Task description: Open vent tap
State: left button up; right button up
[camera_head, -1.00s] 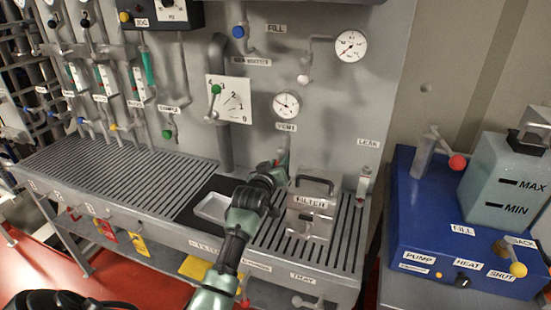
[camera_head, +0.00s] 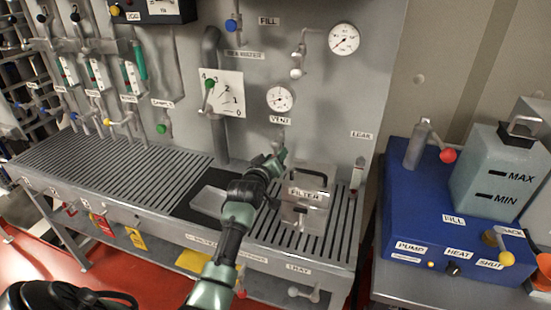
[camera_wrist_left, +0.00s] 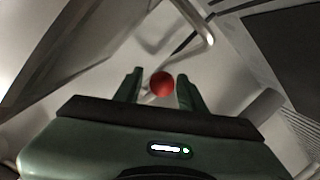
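The VENT label (camera_head: 279,119) is on the grey panel under the lower round gauge. My left gripper (camera_head: 281,155) is just below this label, in front of the panel, and hides most of the tap there in the head view. In the left wrist view a round red knob (camera_wrist_left: 161,84) lies between the two green fingers of my left gripper (camera_wrist_left: 159,76). The fingers are apart, with a small gap on each side of the knob. I cannot tell how deep the knob sits between them. My right gripper is not in view.
The FILTER box (camera_head: 307,198) with its handle stands right of my left wrist on the slatted bench. A shallow tray (camera_head: 210,200) lies to its left. The lever by the numbered dial (camera_head: 226,94) and the LEAK fitting (camera_head: 357,175) are nearby on the panel.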

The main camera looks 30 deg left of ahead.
pick_arm(q)
jog(key=shift+f, duration=0.15)
jog(key=shift+s, duration=0.25)
jog(key=v, duration=0.7)
jog(key=shift+s+b, duration=0.2)
jog(key=shift+b, duration=0.25)
jog(key=shift+d, duration=0.1)
